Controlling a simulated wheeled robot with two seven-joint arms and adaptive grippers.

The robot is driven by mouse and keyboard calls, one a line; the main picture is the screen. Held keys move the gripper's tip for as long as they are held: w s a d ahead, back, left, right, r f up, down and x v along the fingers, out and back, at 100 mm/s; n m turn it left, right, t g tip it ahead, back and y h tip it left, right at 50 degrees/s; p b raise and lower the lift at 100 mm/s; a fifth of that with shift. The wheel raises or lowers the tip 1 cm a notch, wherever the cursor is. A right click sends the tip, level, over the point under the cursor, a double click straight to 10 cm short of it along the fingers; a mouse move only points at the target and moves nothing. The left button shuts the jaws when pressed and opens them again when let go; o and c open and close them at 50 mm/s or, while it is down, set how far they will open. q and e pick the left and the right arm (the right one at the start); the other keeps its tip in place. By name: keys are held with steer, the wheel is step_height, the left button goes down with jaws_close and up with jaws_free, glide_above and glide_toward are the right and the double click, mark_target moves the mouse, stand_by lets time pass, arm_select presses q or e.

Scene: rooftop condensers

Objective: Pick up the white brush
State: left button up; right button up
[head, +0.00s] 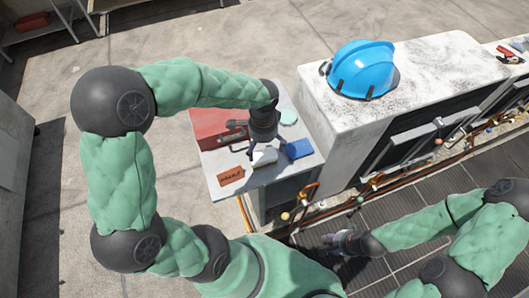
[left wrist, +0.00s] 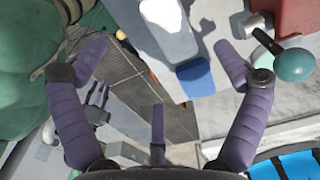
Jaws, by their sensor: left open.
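A white block-like thing, which looks like the white brush (head: 266,158), lies on a small grey table (head: 226,163). In the left wrist view the white thing (left wrist: 168,22) is at the top, beyond the fingers and cut off by the frame edge. My left gripper (head: 258,149) is open, with its purple fingers (left wrist: 162,60) spread wide, above and just behind the brush. It holds nothing. My right gripper (head: 338,241) is low at the right, away from the table; its jaws are too small to judge.
A blue block (head: 299,149) lies right of the brush, a red toolbox (head: 212,128) behind left, an orange-brown box (head: 231,176) at the front left, and a pale green round thing (head: 288,117) behind. A condenser with a blue helmet (head: 363,70) stands right of the table.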

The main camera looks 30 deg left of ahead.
mark_target(264, 157)
arm_select(q)
step_height(264, 157, down, 5)
steer(key=shift+f+b, duration=0.1)
steer(key=shift+b, duration=0.4)
steer(key=shift+w+f+b, duration=0.2)
steer(key=shift+f+b, duration=0.15)
steer(key=shift+f, duration=0.95)
steer(key=shift+w+f+b, duration=0.2)
steer(key=shift+f+b, duration=0.15)
steer(key=shift+f, duration=0.95)
steer(key=shift+c, duration=0.2)
steer(key=c, duration=1.4)
steer(key=shift+o, duration=0.2)
steer(key=shift+r, duration=0.15)
